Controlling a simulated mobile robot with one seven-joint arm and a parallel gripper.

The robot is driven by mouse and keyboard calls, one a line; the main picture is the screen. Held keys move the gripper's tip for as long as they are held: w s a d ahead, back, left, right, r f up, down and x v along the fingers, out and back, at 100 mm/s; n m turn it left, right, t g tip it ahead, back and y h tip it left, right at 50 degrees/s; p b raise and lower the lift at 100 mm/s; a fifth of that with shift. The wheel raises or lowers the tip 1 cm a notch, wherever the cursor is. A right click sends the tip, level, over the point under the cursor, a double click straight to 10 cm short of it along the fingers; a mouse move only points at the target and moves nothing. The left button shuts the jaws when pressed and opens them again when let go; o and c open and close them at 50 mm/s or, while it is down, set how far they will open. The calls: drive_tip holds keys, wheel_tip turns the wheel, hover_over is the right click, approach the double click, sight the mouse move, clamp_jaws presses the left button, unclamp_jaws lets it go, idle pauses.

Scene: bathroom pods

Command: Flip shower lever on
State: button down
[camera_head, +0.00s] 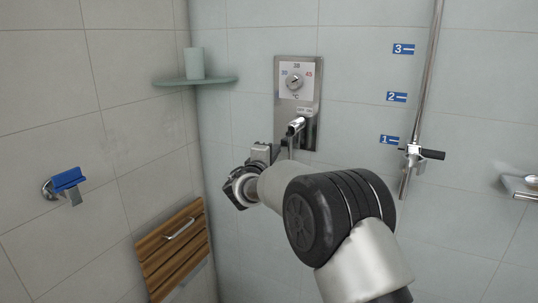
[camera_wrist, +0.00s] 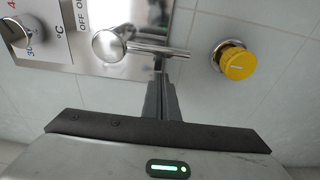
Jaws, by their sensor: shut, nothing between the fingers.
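The shower lever (camera_head: 296,126) is a chrome handle on the lower part of a steel wall panel (camera_head: 310,134). In the wrist view the lever (camera_wrist: 158,49) sticks out sideways from a round chrome hub, beside the "OFF ON" lettering. My gripper (camera_head: 283,149) is just below the lever in the head view. In the wrist view my gripper's fingers (camera_wrist: 161,75) are together and empty, with their tips right at the lever's bar. I cannot tell whether they touch it.
A temperature dial (camera_head: 294,81) sits above the lever. A yellow knob (camera_wrist: 236,62) is on the wall beside the panel in the wrist view. A chrome rail (camera_head: 425,80) stands right, a corner shelf (camera_head: 195,81) with a cup (camera_head: 195,62) left, and a wooden seat (camera_head: 172,250) lower left.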

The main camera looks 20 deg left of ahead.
drive_tip(key=shift+s+d, duration=0.2)
drive_tip(key=shift+d, duration=0.4)
drive_tip(key=shift+s+d, duration=0.2)
drive_tip(key=shift+d, duration=0.4)
